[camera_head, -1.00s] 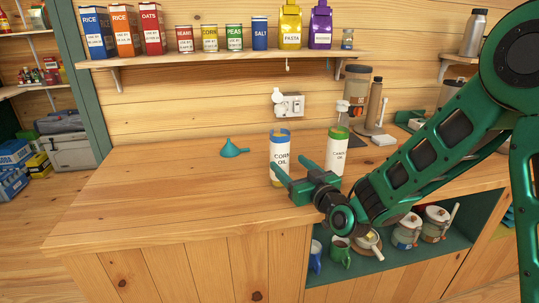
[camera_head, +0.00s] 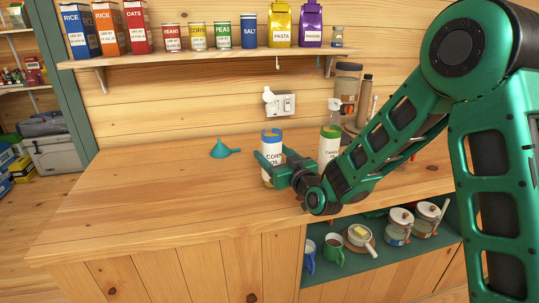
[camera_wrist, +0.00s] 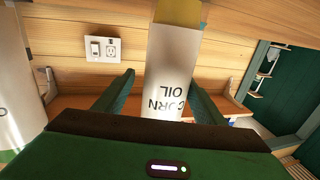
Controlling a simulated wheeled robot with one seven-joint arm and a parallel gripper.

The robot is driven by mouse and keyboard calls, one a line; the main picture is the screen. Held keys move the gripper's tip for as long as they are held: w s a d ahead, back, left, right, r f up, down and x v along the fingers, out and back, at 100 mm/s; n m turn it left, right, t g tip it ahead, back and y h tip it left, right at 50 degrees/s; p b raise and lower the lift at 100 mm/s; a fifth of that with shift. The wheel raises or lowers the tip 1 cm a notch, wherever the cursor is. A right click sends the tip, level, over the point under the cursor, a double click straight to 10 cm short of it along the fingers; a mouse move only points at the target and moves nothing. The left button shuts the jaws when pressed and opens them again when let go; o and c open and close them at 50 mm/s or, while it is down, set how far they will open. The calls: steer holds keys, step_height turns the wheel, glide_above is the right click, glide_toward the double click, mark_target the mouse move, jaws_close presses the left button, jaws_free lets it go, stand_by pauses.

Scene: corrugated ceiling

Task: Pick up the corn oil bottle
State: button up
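The corn oil bottle (camera_head: 272,143), white-labelled with a blue band near its top, stands upright on the wooden counter. My gripper (camera_head: 272,153) reaches it from the front right, with one finger on each side of the bottle. The wrist view shows the bottle (camera_wrist: 174,70) upside down between the two fingers of my gripper (camera_wrist: 163,78). The fingers are spread, with a gap visible on the left side of the bottle.
A canola oil bottle (camera_head: 329,143) stands close to the right of the corn oil. A teal funnel (camera_head: 222,150) lies to the left. The counter's left side is clear. A shelf (camera_head: 200,56) with boxes and cans hangs above. Mugs and jars sit in the opening below.

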steer(key=shift+a, duration=0.15)
steer(key=c, duration=1.3)
steer(key=shift+r, duration=0.15)
